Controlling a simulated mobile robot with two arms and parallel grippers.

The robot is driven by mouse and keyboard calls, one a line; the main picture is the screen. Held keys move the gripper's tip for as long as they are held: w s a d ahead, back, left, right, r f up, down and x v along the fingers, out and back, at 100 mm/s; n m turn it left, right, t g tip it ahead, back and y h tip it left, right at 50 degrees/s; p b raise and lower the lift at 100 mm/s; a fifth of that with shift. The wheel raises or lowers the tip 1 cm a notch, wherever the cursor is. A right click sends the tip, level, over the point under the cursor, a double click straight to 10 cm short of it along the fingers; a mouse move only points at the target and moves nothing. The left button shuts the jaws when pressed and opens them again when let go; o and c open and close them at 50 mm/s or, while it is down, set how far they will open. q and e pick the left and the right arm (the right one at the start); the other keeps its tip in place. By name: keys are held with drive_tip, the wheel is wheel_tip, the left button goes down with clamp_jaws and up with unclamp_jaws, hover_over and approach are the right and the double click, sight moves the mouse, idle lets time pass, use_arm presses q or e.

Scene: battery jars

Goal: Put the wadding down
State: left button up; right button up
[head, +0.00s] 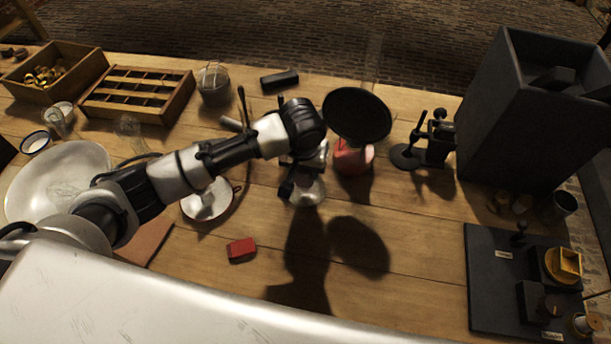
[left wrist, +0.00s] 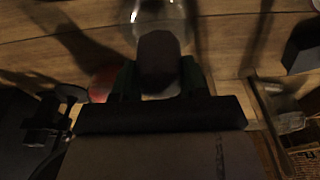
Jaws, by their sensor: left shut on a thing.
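My left gripper (head: 303,176) is over the middle of the wooden table. In the left wrist view the gripper (left wrist: 158,82) is shut on a dark, brownish lump, which looks like the wadding (left wrist: 160,52). In the head view the gripper hides the wadding. A clear glass jar (head: 311,193) shows just below and beside the fingers. Its round glass (left wrist: 165,14) also shows beyond the wadding in the left wrist view. I cannot tell whether the wadding touches the glass. My right gripper is not in view.
A red pot (head: 352,158) stands close right of the gripper. A white enamel dish (head: 208,203) and a red block (head: 241,249) lie left. A dark box (head: 530,120) and black board (head: 490,285) stand right. The front middle of the table (head: 420,260) is clear.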

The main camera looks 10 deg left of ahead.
sight(305, 178)
use_arm(q)
drive_tip(key=shift+f, duration=0.4)
drive_tip(key=shift+w+f, duration=0.1)
drive_tip(key=shift+f, duration=1.85)
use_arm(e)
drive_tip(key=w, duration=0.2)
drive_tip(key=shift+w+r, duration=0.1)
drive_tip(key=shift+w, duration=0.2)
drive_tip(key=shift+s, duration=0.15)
use_arm(q)
drive_tip(key=o, duration=1)
drive_tip(key=shift+c, duration=0.2)
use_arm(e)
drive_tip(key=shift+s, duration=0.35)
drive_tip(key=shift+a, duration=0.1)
use_arm(q)
drive_tip(key=shift+r, duration=0.2)
drive_tip(key=r, duration=0.4)
drive_tip(key=s+r, duration=0.1)
drive_tip(key=r, duration=0.6)
drive_tip(key=shift+s+r, duration=0.3)
drive_tip(key=shift+s, duration=0.1)
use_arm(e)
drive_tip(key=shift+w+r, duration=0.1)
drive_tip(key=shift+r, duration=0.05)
